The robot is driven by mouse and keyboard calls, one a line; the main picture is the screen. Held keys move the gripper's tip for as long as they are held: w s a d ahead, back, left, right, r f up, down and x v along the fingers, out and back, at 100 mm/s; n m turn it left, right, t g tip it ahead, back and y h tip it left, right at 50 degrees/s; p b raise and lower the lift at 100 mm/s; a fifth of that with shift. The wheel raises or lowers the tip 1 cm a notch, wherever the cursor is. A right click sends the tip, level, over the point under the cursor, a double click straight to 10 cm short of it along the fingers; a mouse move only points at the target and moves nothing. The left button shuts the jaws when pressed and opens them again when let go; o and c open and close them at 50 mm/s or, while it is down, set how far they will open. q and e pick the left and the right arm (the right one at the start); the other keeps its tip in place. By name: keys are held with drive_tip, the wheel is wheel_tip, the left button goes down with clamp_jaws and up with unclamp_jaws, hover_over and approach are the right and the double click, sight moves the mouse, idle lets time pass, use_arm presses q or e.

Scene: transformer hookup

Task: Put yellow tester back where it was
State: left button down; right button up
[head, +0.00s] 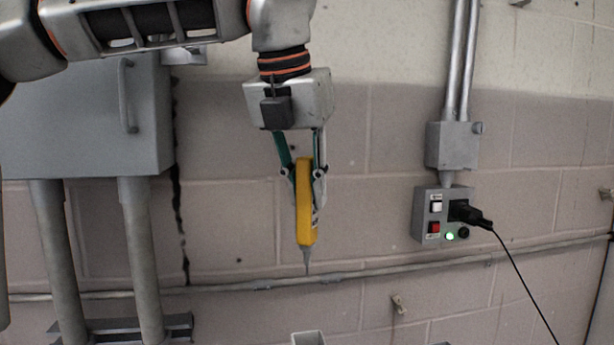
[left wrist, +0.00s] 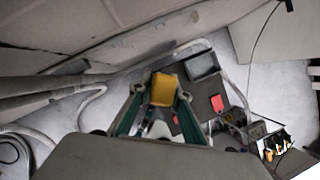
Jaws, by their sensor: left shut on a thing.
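The yellow tester (head: 305,205) hangs upright in the head view with its thin grey tip pointing down, in front of the block wall. My left gripper (head: 303,173) is shut on its upper part from above. In the left wrist view the yellow end of the tester (left wrist: 162,90) shows between the fingers of my left gripper (left wrist: 160,103). A pale open-topped holder (head: 308,339) is cut off at the bottom edge of the head view, below the tester and apart from it. My right gripper is in neither view.
A grey switch box (head: 428,215) with a black plug, cord and lit green lamp is on the wall at right. A grey cabinet (head: 85,115) with pipes stands at left. In the left wrist view, a grey square open box (left wrist: 202,65) and an open toolbox (left wrist: 276,145) lie below.

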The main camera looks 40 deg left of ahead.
sight(305, 233)
use_arm(q)
drive_tip(key=f+m, duration=0.2)
drive_tip(key=f+m+h, duration=0.1)
drive_tip(key=f, duration=0.2)
drive_tip(key=f+m+h, duration=0.1)
drive_tip(key=f+m, duration=0.1)
drive_tip(key=shift+w+a+f+m, duration=0.15)
drive_tip(key=shift+w+a+m, duration=0.05)
drive_tip(key=shift+a+m, duration=0.1)
wheel_tip(305, 233, down, 14)
drive_tip(key=d+m+h+b, duration=0.1)
drive_tip(key=m+h, duration=0.1)
drive_tip(key=m, duration=0.3)
drive_tip(key=shift+s+d+m+g, duration=0.15)
drive_tip(key=shift+s+m+g, duration=0.15)
drive_tip(key=shift+s+g, duration=0.15)
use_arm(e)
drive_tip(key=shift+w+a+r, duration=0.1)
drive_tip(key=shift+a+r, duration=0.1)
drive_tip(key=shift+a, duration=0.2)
use_arm(q)
drive_tip(key=shift+f, duration=0.1)
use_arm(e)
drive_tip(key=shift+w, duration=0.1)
use_arm(q)
drive_tip(key=shift+f, duration=0.1)
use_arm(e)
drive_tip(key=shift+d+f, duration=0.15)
